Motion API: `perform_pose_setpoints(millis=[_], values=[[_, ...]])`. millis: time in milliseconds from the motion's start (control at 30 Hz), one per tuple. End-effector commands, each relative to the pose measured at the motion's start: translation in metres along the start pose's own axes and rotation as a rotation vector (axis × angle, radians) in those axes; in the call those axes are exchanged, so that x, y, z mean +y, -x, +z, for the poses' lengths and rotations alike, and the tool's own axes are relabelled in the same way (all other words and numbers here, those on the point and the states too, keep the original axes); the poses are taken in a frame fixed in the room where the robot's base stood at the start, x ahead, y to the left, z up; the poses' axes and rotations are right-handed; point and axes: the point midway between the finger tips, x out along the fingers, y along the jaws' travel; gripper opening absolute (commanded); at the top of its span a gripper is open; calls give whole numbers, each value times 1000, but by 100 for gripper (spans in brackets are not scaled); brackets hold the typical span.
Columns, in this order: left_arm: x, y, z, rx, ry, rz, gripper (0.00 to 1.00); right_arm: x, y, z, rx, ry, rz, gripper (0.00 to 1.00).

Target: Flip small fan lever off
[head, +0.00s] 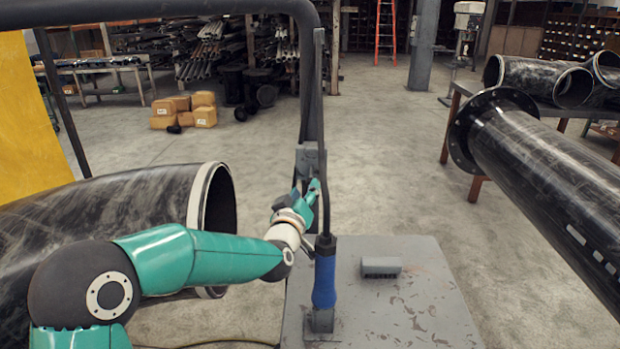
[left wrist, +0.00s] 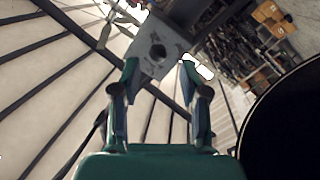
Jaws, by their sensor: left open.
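My left gripper (head: 314,190) is at the grey upright post in the middle of the head view, just below a small grey bracket (head: 307,160). In the left wrist view my left gripper (left wrist: 160,72) has its two fingers spread, with nothing held between them. A grey plate with a round dark hole (left wrist: 160,48) shows just beyond and between the fingertips. I cannot tell whether the fingers touch it. I cannot make out a small fan lever for certain. A blue grip (head: 325,282) stands upright below the gripper. My right gripper is not in view.
A grey scuffed platform (head: 425,300) carries a small grey block (head: 381,267). A large black pipe (head: 222,200) with a pale rim lies at left, close to my arm. A black flanged pipe (head: 545,165) reaches in at right. Open concrete floor lies beyond.

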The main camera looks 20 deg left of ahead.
Motion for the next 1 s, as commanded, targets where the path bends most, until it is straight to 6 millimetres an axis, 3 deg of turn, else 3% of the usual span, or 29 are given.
perform_pose_setpoints(millis=[400, 833, 1000], values=[[4, -57, 0, -3, 0, 4, 44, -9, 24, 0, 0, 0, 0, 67], [4, -68, 2, -3, 0, 4, 44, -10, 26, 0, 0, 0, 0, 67], [4, -68, 2, -3, 0, 5, 18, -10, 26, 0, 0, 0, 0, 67]])
